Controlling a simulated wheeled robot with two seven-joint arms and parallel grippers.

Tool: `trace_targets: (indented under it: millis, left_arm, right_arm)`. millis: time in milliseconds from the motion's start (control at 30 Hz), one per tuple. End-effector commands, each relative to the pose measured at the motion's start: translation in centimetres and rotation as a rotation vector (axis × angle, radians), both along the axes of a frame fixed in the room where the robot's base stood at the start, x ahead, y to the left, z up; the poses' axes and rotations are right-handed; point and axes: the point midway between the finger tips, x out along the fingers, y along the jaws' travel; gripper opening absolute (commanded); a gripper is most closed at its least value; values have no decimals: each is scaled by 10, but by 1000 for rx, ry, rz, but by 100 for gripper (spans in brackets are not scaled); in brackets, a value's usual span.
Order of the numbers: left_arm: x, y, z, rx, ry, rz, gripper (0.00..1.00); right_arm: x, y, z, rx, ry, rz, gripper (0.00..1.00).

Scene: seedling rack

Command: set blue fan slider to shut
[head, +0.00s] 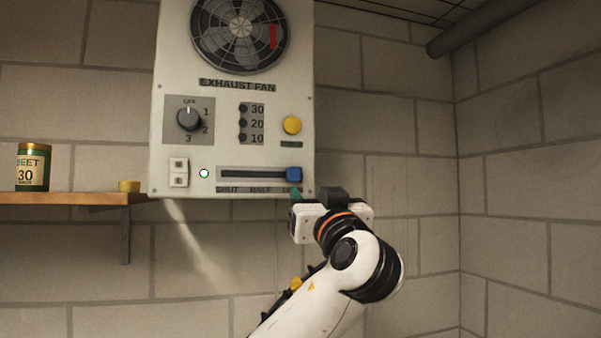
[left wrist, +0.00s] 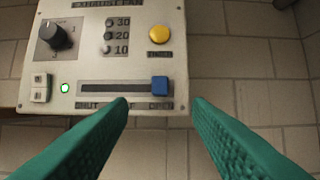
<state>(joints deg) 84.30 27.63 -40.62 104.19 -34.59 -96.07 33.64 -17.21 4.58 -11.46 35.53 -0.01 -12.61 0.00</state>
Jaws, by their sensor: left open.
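The blue fan slider (head: 294,174) sits at the right end of its dark horizontal track (head: 250,174) on the exhaust fan panel (head: 230,100). Labels under the track read SHUT at the left and HALF in the middle; the right label is partly hidden in the head view and looks like OPEN in the left wrist view. The left wrist view also shows the slider (left wrist: 159,86). My left gripper (head: 296,193) is just below the slider, near the panel's lower right corner. Its green fingers (left wrist: 160,103) are apart and empty, with the slider ahead between their tips.
The panel carries a dark knob (head: 189,118), a yellow button (head: 292,125), a white rocker switch (head: 179,172) and a lit green lamp (head: 204,173). A wooden shelf (head: 70,198) at left holds a green BEET can (head: 32,167) and a small yellow item (head: 129,186).

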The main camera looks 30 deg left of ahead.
Motion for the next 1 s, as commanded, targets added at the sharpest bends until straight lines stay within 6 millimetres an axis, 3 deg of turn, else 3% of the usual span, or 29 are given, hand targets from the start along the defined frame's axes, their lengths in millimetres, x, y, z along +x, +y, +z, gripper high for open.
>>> trace_targets:
  millis: [200, 433, 633, 1000]
  left_arm:
    - [26, 33, 25, 1, 6, 8, 45]
    - [50, 61, 38, -1, 5, 5, 45]
    - [61, 72, 41, 0, 4, 1, 45]
    - [64, 74, 40, 0, 3, 0, 42]
  right_arm:
    - [0, -2, 39, -2, 0, 1, 36]
    - [0, -2, 66, -3, 0, 1, 36]
    - [0, -2, 76, -2, 0, 1, 36]
    - [0, -1, 76, -2, 0, 0, 36]
